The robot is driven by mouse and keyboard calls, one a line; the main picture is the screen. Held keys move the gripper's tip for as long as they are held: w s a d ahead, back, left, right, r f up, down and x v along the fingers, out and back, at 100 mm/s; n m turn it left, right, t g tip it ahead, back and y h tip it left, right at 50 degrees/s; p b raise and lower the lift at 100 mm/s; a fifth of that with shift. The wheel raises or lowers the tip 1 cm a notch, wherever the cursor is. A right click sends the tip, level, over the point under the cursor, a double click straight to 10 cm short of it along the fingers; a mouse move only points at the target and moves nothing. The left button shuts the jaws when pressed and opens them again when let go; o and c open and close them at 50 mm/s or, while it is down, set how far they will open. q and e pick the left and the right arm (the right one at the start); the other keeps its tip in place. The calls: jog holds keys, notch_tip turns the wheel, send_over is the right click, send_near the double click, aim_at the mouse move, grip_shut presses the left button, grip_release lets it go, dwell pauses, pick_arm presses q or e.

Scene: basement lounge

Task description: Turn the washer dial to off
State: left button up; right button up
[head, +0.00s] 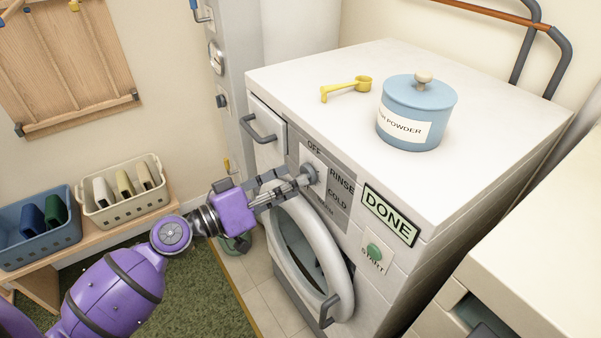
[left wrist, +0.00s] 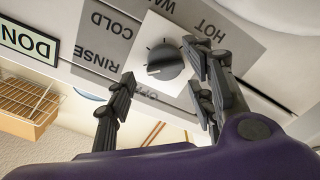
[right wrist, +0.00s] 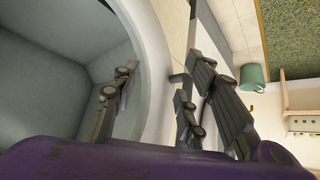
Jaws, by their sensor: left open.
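The washer (head: 385,240) stands in the head view with its round door below the control panel. The grey washer dial (head: 308,174) is partly behind my left gripper (head: 292,184), which is open at the panel. In the left wrist view the dial (left wrist: 165,62) lies between the spread fingers, with no clear contact visible. The labels OFF, RINSE, COLD and HOT surround it, upside down. Its light mark appears to lie between RINSE and OFF. My right gripper (right wrist: 158,85) shows only in the right wrist view, open and empty, by the washer's round opening.
A blue powder jar (head: 415,115) and yellow scoop (head: 346,89) are on the washer top. A DONE display (head: 390,214) and green start button (head: 375,252) are right of the dial. Baskets (head: 125,193) stand on a bench at left. A green pail (right wrist: 253,77) is on the floor.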

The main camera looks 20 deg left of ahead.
pick_arm(q)
jog(key=p+x, duration=0.1)
jog(key=x, duration=0.2)
jog(key=shift+w, duration=0.1)
jog(key=shift+c, duration=0.5)
jog(key=c, duration=0.9)
pick_arm(e)
jog(key=shift+a+r, duration=0.15)
jog(key=shift+r, duration=0.45)
